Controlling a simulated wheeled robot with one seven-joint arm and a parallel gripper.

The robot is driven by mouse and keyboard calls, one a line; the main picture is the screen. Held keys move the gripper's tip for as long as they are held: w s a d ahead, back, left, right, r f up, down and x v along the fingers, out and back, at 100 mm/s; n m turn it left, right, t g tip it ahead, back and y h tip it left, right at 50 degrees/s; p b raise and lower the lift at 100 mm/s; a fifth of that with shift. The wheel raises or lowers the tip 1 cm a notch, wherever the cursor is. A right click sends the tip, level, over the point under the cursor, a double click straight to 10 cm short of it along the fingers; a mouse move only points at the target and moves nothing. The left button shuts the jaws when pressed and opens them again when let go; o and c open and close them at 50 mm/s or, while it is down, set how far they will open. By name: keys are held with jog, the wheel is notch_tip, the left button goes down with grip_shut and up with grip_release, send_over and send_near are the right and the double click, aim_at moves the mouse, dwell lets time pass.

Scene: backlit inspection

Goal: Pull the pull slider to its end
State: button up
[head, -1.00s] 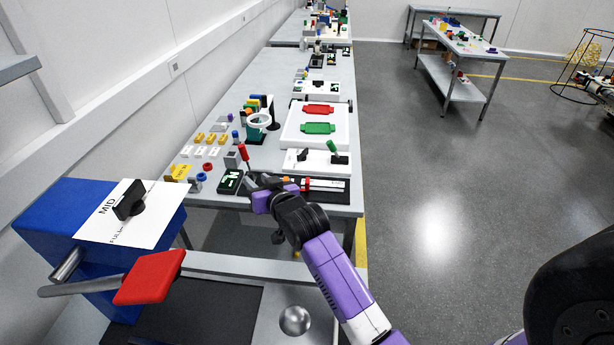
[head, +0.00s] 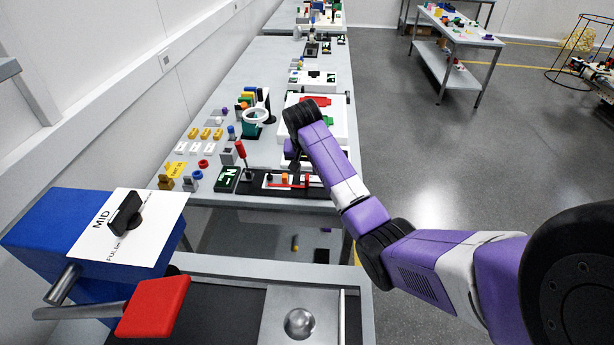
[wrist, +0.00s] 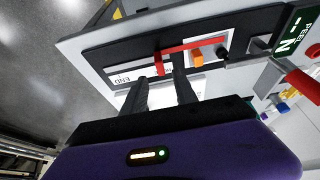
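The pull slider's black panel (wrist: 112,53) lies near the table's front edge, with a pale track marked END. An orange block (wrist: 197,54) and a red bar with a red upright tab (wrist: 159,64) sit along the track. The orange block (head: 285,178) and the black panel (head: 250,188) also show in the head view. My gripper (wrist: 161,70) is open above the panel. In the wrist view its two fingers appear on either side of the red tab, with no contact clear. In the head view my wrist partly covers the things behind the panel.
A red-handled lever (head: 240,150) and a green-and-black sign box (head: 227,180) stand left of the panel. A white fixture with red and green plates (head: 315,100) lies behind. A blue box (head: 65,228) and a red paddle (head: 153,306) are in the near left.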

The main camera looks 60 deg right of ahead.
aim_at(307, 177)
jog(key=shift+p+x, duration=0.3)
jog(key=shift+x, duration=3.1)
grip_shut()
